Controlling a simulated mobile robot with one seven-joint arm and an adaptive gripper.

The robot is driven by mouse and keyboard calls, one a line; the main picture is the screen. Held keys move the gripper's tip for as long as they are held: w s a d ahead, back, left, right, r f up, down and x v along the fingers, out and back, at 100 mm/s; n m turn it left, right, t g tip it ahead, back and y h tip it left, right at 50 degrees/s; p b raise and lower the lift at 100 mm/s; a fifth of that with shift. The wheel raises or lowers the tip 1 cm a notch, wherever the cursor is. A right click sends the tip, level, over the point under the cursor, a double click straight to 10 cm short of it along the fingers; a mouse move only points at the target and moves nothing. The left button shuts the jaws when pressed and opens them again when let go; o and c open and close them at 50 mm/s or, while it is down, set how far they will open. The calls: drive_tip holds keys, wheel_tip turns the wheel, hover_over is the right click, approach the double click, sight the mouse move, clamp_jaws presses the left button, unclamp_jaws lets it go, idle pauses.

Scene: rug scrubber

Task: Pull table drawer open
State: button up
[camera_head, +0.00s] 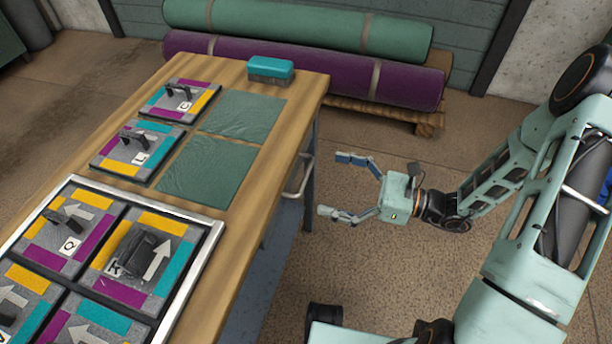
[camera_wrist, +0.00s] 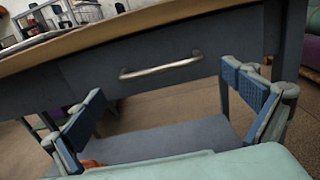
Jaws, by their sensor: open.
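The wooden table (camera_head: 262,205) stands left of my gripper in the head view. Its drawer (camera_wrist: 225,40) has a dark front under the wooden top in the wrist view and looks shut. The drawer's silver bar handle (camera_wrist: 160,67) crosses the middle of the wrist view, and the handle also shows at the table's right side in the head view (camera_head: 300,178). My gripper (camera_head: 336,185) is open and empty, with its fingers spread toward the handle. The handle lies ahead of the fingers, apart from them, and appears between them in the wrist view (camera_wrist: 165,98).
On the table lie patterned tiles with dark handles (camera_head: 180,100), green cloth pieces (camera_head: 243,113), a framed tray (camera_head: 190,215) and a teal brush (camera_head: 270,68). Rolled rugs (camera_head: 300,70) lie on a wooden pallet behind. The floor around my gripper is clear.

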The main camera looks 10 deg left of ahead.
sight(307, 175)
drive_tip(key=a, duration=0.2)
drive_tip(key=a+b, duration=0.1)
drive_tip(key=a, duration=0.2)
drive_tip(key=shift+w+a, duration=0.2)
drive_tip(key=shift+a, duration=0.15)
drive_tip(key=shift+c, duration=0.6)
drive_tip(key=c, duration=1.3)
drive_tip(key=shift+o, duration=0.2)
drive_tip(key=shift+d, duration=0.15)
